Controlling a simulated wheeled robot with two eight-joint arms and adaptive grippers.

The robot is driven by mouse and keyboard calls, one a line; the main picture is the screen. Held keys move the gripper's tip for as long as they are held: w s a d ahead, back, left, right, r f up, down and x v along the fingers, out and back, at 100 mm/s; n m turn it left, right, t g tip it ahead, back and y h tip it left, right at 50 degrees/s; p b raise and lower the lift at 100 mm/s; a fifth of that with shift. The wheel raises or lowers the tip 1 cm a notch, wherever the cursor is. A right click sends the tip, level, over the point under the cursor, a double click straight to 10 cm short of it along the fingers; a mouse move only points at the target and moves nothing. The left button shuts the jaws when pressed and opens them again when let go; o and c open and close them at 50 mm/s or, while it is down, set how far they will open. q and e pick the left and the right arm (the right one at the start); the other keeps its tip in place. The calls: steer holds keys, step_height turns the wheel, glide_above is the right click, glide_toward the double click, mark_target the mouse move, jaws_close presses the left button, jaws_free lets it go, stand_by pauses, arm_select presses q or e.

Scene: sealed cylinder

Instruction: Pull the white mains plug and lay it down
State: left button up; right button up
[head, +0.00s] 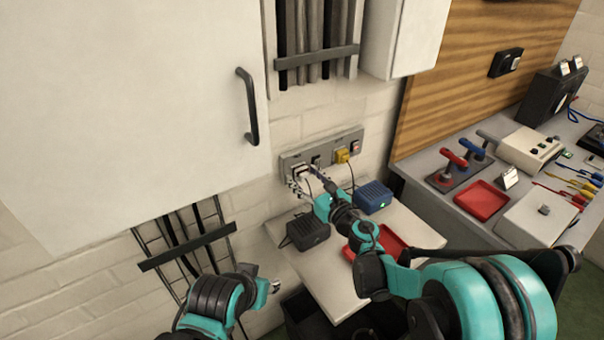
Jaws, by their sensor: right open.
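The white mains plug (303,171) sits at the left part of the grey wall socket strip (329,146), partly hidden by my right gripper. My right gripper (299,180) is open at the plug, with its fingers around or just in front of it; I cannot tell whether they touch it. A yellow plug (342,156) sits farther right on the same strip, with a dark cable hanging down. My left arm shows at the bottom, and only a small part of its gripper (274,286) is visible, low and left of the small table; its jaws are not clear.
Below the strip is a pale table (322,279) with a black box (307,231), a blue box (373,196) and a red tray (393,244), partly behind my right arm. A white cabinet (130,100) hangs at left. A cluttered bench (440,210) stands at right.

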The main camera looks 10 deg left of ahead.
mark_target(305, 178)
stand_by(0.8)
jaws_close()
steer(key=shift+s+d, duration=0.1)
steer(key=shift+d, duration=0.05)
steer(key=shift+b+v, duration=0.4)
steer(key=shift+v, duration=2.45)
